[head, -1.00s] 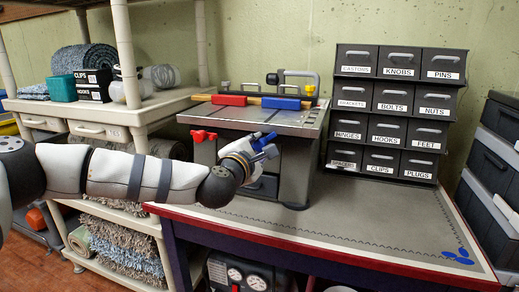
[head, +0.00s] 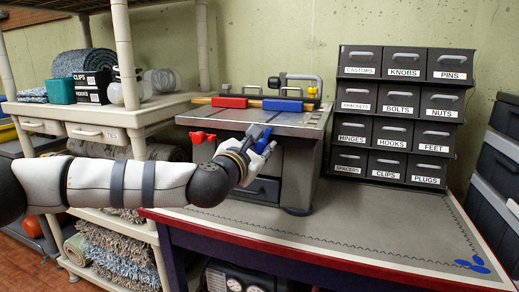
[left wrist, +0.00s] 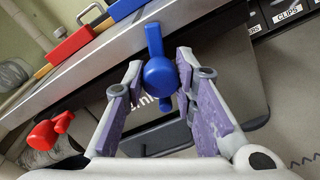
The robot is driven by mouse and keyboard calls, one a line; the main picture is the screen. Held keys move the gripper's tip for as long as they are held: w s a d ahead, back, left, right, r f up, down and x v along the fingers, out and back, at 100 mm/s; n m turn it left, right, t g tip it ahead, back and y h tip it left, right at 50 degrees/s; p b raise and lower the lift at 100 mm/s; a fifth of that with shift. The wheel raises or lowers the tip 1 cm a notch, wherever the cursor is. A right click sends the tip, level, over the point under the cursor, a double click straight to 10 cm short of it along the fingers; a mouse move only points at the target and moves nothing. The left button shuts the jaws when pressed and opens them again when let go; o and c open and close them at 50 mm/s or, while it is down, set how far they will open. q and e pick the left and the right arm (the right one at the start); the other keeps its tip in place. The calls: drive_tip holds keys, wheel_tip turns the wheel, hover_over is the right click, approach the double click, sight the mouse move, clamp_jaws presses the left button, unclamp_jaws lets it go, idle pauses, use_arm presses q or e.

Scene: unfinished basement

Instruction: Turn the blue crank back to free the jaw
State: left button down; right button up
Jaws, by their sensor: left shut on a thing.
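The grey workbench vise (head: 310,121) stands on the table. A red jaw block (head: 230,102) and a blue jaw block (head: 283,105) sit on its top with a strip of wood by them. The blue crank (head: 266,134) is at its front; in the left wrist view the crank's round knob (left wrist: 160,77) lies between the fingers, its arm pointing up. My left gripper (head: 258,146) is shut on the blue crank; its fingers also show in the left wrist view (left wrist: 162,70). A red crank (head: 202,137) is to the left. My right gripper is out of view.
A labelled drawer cabinet (head: 400,113) stands behind on the right. A cream shelf (head: 150,112) with rolls and boxes is on the left. The grey tabletop (head: 340,230) is mostly clear, with blue shapes (head: 472,264) at its right corner.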

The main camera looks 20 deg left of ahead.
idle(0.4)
use_arm(q)
drive_tip(key=c, duration=1.3)
unclamp_jaws()
drive_tip(key=shift+s, duration=0.15)
drive_tip(key=s, duration=1.1)
drive_tip(key=shift+s+a+r, duration=0.3)
drive_tip(key=shift+s+r, duration=0.05)
drive_tip(key=shift+s, duration=0.05)
